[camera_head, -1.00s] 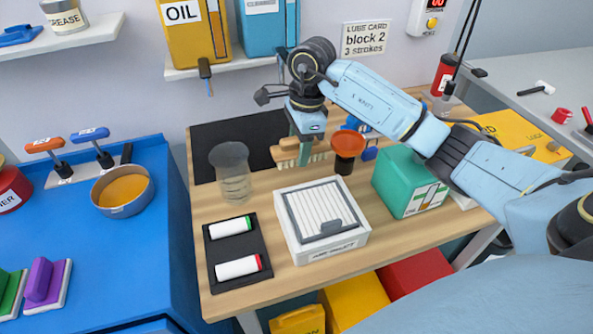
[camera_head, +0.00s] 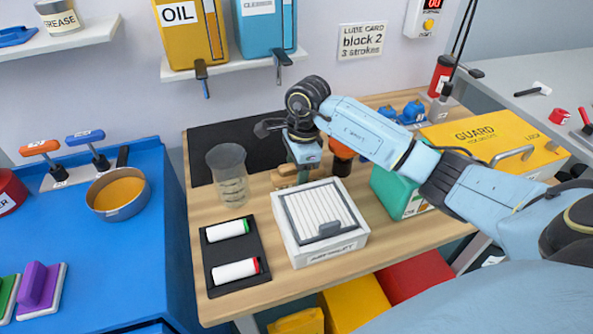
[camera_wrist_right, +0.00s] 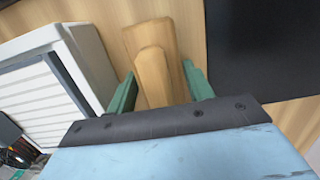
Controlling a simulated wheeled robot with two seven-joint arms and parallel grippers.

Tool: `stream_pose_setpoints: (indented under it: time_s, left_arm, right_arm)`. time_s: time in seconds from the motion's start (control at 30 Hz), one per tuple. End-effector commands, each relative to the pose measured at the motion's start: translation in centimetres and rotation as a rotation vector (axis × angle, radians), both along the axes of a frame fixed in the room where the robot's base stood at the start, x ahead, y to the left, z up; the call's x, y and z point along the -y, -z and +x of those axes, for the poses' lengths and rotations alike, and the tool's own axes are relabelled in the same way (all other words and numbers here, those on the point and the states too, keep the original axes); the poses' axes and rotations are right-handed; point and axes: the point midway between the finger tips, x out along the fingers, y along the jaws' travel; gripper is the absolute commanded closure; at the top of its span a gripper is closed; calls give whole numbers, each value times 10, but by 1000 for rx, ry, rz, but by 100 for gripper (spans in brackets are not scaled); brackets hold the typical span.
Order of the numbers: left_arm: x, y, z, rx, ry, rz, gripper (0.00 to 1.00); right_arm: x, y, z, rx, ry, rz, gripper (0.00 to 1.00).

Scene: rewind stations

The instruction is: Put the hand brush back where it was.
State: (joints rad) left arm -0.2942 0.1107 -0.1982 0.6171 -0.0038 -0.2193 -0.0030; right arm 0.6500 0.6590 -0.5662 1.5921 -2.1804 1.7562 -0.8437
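The hand brush (camera_head: 287,179) has a wooden body and lies on the wooden bench, at the front edge of the black mat. It is partly hidden by my right gripper (camera_head: 304,165) in the head view. In the right wrist view, the brush (camera_wrist_right: 155,70) shows a wide wooden block with a narrower raised piece on top. The two green fingers of my right gripper (camera_wrist_right: 160,88) stand on either side of it, with narrow gaps on both sides. The bristles are not visible now. My left gripper is not in view.
A clear beaker (camera_head: 228,175) stands left of the brush and a white slatted box (camera_head: 285,235) in front. The black mat (camera_head: 215,140) behind is mostly bare.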

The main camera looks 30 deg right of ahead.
Motion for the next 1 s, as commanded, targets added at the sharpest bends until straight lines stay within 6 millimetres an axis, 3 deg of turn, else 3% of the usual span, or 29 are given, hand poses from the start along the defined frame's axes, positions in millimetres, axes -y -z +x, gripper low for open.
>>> stream_pose_setpoints:
  time_s: [0.1,0.47,1.0]
  left_arm:
    - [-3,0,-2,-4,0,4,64]
    - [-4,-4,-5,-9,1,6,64]
    - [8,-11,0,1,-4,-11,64]
  right_arm:
    - [0,-1,0,0,0,0,33]
    - [0,-5,0,-1,-1,0,33]
    - [12,-106,-2,3,0,-1,33]
